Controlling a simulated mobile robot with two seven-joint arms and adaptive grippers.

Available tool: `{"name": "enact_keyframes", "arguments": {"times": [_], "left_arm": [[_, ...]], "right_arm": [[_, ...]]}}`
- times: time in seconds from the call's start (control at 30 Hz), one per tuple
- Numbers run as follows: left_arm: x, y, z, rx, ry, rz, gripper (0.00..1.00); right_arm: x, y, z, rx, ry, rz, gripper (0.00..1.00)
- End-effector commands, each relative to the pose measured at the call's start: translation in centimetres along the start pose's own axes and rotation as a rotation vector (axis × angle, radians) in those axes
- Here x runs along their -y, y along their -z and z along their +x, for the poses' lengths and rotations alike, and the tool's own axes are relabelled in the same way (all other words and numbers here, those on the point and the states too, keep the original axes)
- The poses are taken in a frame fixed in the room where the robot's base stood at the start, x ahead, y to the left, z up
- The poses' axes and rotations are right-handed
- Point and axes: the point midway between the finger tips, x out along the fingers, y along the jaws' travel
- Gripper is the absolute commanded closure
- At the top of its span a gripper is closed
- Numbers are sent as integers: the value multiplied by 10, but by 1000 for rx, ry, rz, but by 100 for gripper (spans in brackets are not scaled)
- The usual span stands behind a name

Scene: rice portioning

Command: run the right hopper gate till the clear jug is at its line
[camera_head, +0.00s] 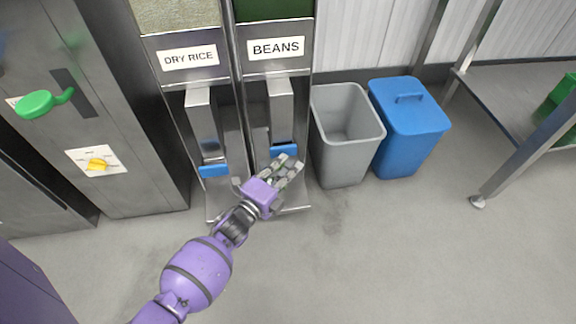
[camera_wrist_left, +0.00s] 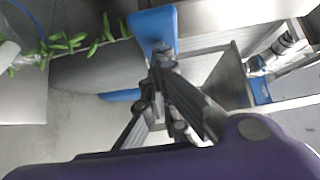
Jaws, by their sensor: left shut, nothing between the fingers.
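The right hopper, labelled BEANS (camera_head: 276,47), has a dark green window at its top and a metal chute (camera_head: 281,102) ending in a blue gate paddle (camera_head: 284,151). My left gripper (camera_head: 291,168) is shut and empty just below and in front of that paddle. In the left wrist view its fingertips (camera_wrist_left: 162,60) come up against or very close to a blue paddle (camera_wrist_left: 154,28); contact is unclear. Several green bean pods (camera_wrist_left: 75,42) show left of the paddle. I cannot make out the clear jug or its line for sure. My right gripper is out of view.
The DRY RICE hopper (camera_head: 188,57), with its own blue paddle (camera_head: 214,170), adjoins on the left. A grey open bin (camera_head: 345,150) and a blue lidded bin (camera_head: 411,125) stand on the right. A steel cabinet (camera_head: 125,110) stands on the left. The floor in front is clear.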

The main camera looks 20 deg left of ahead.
Motion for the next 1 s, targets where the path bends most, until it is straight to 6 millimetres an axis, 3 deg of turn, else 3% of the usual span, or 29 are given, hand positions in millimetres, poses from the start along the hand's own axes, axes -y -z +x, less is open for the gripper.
{"name": "enact_keyframes", "arguments": {"times": [1.0], "left_arm": [[1, -4, 1, 7, 0, 2, 100]], "right_arm": [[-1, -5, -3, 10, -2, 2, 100]]}}
